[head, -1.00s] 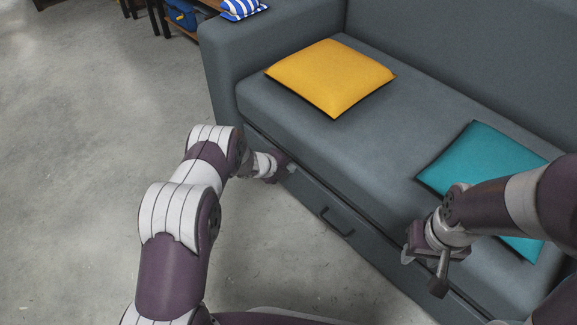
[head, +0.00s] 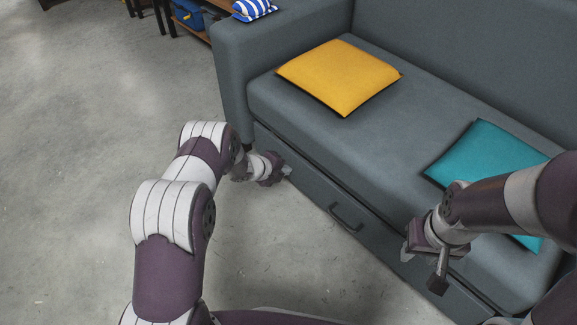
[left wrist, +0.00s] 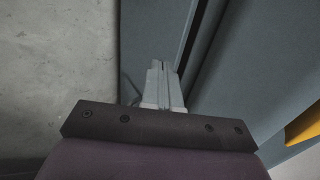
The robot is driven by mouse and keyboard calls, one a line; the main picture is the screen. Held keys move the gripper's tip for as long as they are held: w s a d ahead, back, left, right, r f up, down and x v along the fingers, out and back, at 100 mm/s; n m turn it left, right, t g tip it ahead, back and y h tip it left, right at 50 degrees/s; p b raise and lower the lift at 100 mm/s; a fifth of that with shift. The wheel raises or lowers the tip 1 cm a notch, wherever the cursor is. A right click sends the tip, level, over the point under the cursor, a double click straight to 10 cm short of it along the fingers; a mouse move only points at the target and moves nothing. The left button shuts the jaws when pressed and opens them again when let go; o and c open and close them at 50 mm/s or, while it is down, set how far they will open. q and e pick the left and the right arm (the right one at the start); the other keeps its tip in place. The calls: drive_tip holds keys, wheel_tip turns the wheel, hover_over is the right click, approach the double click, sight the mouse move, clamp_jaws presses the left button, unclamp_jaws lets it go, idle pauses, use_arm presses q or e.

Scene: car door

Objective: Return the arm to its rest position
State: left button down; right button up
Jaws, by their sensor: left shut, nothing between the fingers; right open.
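My left arm (head: 165,225) reaches from the lower left toward the sofa front. My left gripper (head: 287,171) is shut and empty, close to the sofa's drawer front near its left end. In the left wrist view its fingers (left wrist: 162,85) lie together before the grey sofa, with nothing between them. I cannot tell whether they touch the sofa. My right gripper (head: 423,268) is open and empty, pointing down in front of the sofa at the right. My right arm (head: 510,205) comes in from the right and covers part of the teal cushion (head: 480,160).
The grey sofa (head: 390,110) fills the right side, with a yellow cushion (head: 340,77) on its seat. Its drawer has a dark handle (head: 346,217) and looks closed. A shelf with a blue bag (head: 188,14) stands behind. The concrete floor (head: 80,150) at left is clear.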

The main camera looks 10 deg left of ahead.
use_arm(q)
drive_tip(key=p+v, duration=0.2)
drive_tip(key=v, duration=0.4)
drive_tip(key=shift+s+p, duration=0.2)
drive_tip(key=shift+p, duration=0.15)
drive_tip(key=shift+a, duration=0.15)
